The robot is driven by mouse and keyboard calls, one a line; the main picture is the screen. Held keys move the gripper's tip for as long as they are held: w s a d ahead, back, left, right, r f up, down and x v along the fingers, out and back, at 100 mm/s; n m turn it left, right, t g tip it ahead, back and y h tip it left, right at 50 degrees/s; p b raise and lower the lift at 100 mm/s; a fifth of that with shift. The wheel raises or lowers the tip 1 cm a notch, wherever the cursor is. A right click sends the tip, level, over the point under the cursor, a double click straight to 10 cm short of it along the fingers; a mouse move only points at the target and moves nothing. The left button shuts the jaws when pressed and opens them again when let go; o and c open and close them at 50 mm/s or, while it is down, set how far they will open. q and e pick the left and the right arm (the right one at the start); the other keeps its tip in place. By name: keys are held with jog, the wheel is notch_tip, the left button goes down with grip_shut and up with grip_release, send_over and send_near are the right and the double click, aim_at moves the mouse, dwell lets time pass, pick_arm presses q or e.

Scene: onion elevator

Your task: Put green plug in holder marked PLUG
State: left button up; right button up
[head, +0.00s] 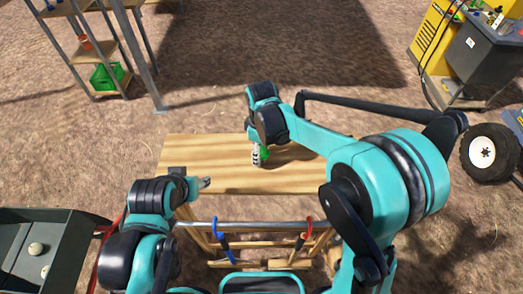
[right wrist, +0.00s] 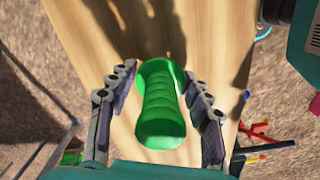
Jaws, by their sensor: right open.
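The green plug (right wrist: 160,105) stands on the wooden table between the two fingers of my right gripper (right wrist: 160,88) in the right wrist view. Gaps show on both sides, so the fingers are open around it and not closed on it. In the head view the plug (head: 264,153) is a small green patch, mostly hidden behind my right gripper (head: 257,156). My left gripper (head: 205,183) is at the table's near left corner, away from the plug; its finger gap cannot be made out. I cannot make out a holder marked PLUG.
The wooden table (head: 205,150) is otherwise mostly clear. A metal rail (head: 265,226) at its near side carries a blue item (head: 222,240) and a red-black item (head: 301,240). A grey bin (head: 65,225) stands left; shelves (head: 97,50) and a yellow-grey machine (head: 480,50) stand farther off.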

grip_shut()
jog(key=shift+r, duration=0.15)
